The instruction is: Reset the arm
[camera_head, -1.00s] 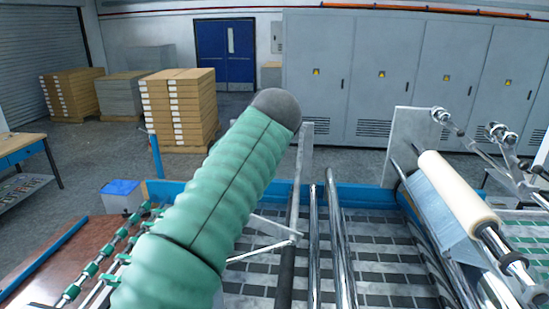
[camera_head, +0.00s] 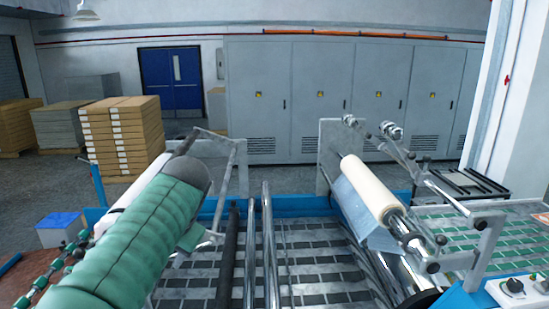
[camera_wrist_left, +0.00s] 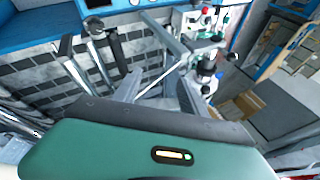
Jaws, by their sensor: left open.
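My left arm (camera_head: 140,240), in a green padded sleeve with a dark end, reaches in from the lower left over the laminating machine in the head view. A white roll (camera_head: 122,205) is partly hidden behind my arm. My right arm and gripper are not in view.
A cream roll (camera_head: 370,186) sits on a shaft at the machine's right, above metal rollers (camera_head: 269,240). An upright metal bracket (camera_head: 240,165) stands close beyond my left arm. A blue-lidded bin (camera_head: 62,228) and stacked cartons (camera_head: 125,135) stand at the left.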

